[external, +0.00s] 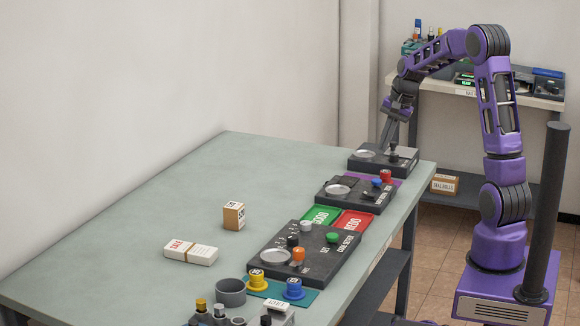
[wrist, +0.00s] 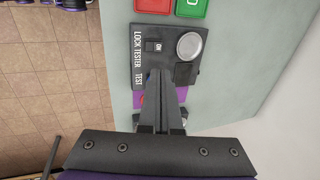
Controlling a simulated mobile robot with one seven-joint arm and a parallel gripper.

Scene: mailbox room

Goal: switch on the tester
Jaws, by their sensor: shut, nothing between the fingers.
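The lock tester (wrist: 141,62) is a dark panel lettered "LOCK TESTER" and "TEST". In the wrist view it has a small switch marked "ON" (wrist: 154,46), a round metal plate (wrist: 190,45) and a dark square pad (wrist: 185,73). In the external view the tester (external: 333,200) appears to be the middle panel, beside the green and red trays. My gripper (wrist: 160,73) is shut and empty. Its fingers overlap the tester's near edge in the wrist view and hide part of it. In the external view my gripper (external: 385,147) is above the far panel, apart from the tester.
The far panel (external: 405,158) has a round plate and a knob. Red (external: 385,175) and blue (external: 376,182) caps stand near the tester. Green (external: 319,214) and red (external: 352,223) trays and a larger control panel (external: 325,265) are nearer the external camera. The table's left side is mostly clear.

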